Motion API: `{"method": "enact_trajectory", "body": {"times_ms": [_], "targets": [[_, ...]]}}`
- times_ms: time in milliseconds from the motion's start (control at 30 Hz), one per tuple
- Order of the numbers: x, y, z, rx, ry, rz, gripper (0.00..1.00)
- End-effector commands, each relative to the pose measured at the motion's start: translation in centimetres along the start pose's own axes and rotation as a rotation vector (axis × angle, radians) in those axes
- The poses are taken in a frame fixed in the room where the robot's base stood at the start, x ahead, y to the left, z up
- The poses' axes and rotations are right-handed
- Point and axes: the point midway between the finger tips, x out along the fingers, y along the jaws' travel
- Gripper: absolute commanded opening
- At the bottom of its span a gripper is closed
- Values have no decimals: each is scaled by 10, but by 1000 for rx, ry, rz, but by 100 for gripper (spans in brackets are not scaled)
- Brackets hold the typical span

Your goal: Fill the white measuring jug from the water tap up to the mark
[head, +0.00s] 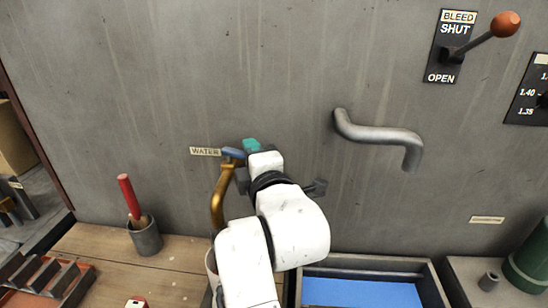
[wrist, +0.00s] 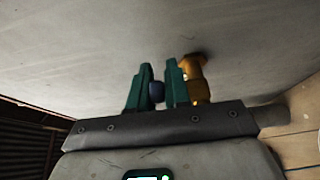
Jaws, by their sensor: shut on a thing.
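The water tap (head: 217,202) is a brass pipe on the grey wall beside the WATER label, with a blue handle (head: 233,153) at its top. My gripper (head: 251,146) has teal fingers and is at that handle. In the wrist view, my gripper (wrist: 158,88) is shut on the blue handle (wrist: 157,92), with the brass tap body (wrist: 196,82) just to the right. A pale vessel (head: 210,262), likely the white measuring jug, shows only as a sliver below the spout. My arm hides the rest, so its mark and water level cannot be seen.
A grey cup (head: 145,237) with a red-handled tool stands on the wooden bench at left. A bent grey pipe (head: 380,136) juts from the wall at right, above a dark tray (head: 432,284) with a blue inside. The bleed lever (head: 490,36) is upper right.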

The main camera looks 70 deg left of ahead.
Motion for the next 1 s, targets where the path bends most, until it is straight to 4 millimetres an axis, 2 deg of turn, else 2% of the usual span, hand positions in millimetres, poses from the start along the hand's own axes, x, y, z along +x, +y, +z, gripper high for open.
{"method": "enact_trajectory", "body": {"times_ms": [33,200,233,433,767,1000], "targets": [[0,-6,-2,4,3,-12,0],[0,-7,-2,4,4,-13,0],[0,-7,-2,4,4,-13,20],[0,-4,-1,3,3,-9,38],[-6,-3,0,1,2,-4,38],[-42,-5,1,2,0,-3,38]]}}
